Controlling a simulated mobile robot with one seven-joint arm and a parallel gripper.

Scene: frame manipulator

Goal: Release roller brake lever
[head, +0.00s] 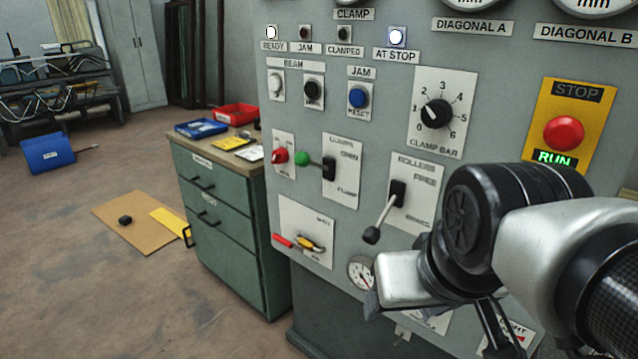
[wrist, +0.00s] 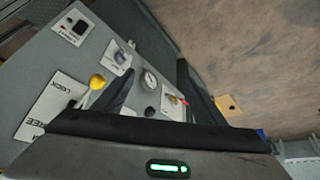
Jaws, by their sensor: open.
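The roller brake lever (head: 383,216) is on the grey panel in the head view, on a white plate (head: 424,190) marked ROLLERS, with FREE near the top. Its black-knobbed arm slants down and left from a black pivot, towards the plate's lower end. A black knob (wrist: 150,112) in the wrist view, beside a gauge, looks like this lever's end. My gripper (wrist: 157,72) is open, with two dark fingers spread and nothing seen between them but panel behind. In the head view my arm hides most of it, below and right of the lever. I see no contact with the lever.
A green-knobbed lever (head: 308,160) and a red knob (head: 279,156) sit left of the roller plate. A dial gauge (head: 360,272) is below. A green cabinet (head: 228,225) stands left.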

